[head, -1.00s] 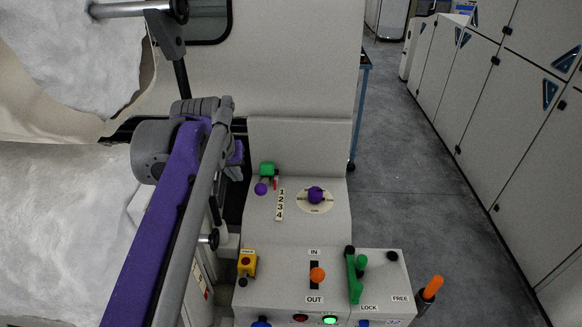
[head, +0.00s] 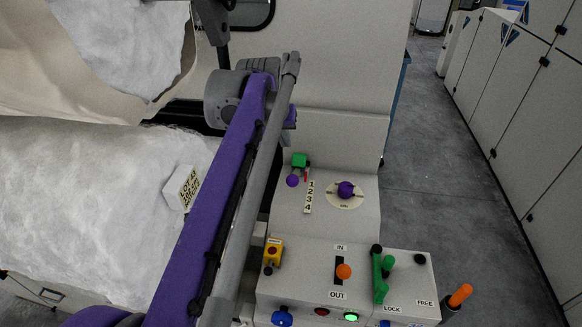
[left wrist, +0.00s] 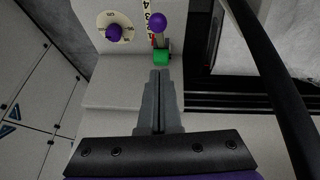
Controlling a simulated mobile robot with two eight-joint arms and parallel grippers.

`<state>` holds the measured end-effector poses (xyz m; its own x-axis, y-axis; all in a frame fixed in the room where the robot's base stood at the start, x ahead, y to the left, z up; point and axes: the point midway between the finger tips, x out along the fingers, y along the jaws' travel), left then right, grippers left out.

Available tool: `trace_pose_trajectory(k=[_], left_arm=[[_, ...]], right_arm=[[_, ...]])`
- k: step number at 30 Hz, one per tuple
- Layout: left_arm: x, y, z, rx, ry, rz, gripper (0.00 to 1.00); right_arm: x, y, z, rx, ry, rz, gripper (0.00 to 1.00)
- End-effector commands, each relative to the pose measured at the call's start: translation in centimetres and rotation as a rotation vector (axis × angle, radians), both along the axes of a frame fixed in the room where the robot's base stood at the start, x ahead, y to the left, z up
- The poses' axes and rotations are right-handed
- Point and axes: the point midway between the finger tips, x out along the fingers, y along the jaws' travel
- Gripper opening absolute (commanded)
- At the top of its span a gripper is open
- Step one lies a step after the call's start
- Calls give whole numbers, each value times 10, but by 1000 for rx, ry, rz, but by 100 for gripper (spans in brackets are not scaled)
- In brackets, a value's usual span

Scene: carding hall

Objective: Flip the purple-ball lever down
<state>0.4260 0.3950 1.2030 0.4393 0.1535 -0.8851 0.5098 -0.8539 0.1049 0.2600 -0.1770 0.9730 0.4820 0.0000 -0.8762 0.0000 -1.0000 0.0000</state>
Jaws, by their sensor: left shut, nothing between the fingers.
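The purple-ball lever (head: 292,180) is on the light panel, left of the number strip, with its ball about level with the 1. A green block (head: 299,160) sits just above the ball. In the left wrist view the purple ball (left wrist: 157,22) and the green block (left wrist: 161,57) lie straight beyond my fingertips. My left gripper (left wrist: 159,73) is shut and empty, its tips just short of the green block in that picture; contact cannot be told. My right gripper is out of view.
A purple dial knob (head: 345,189) is right of the number strip (head: 309,196). Below are a yellow box with a red button (head: 273,252), an orange ball (head: 343,271) in the IN/OUT slot and a green handle (head: 380,278). White fibre (head: 90,200) is at left; open floor is at right.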

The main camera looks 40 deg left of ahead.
Motion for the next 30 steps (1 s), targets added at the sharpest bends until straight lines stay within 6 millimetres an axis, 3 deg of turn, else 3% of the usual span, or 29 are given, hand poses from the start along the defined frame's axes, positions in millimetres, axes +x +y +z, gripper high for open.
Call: trace_pose_trajectory(k=[11, 15, 21, 30], left_arm=[[36, 12, -72, 0, 0, -1, 0], [29, 6, -92, 0, 0, -1, 0], [26, 3, -106, 1, -1, -2, 0], [26, 2, -108, 0, -1, -1, 0]], right_arm=[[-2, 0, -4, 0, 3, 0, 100], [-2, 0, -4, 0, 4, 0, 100], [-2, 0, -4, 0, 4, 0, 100], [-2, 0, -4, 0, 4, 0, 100]])
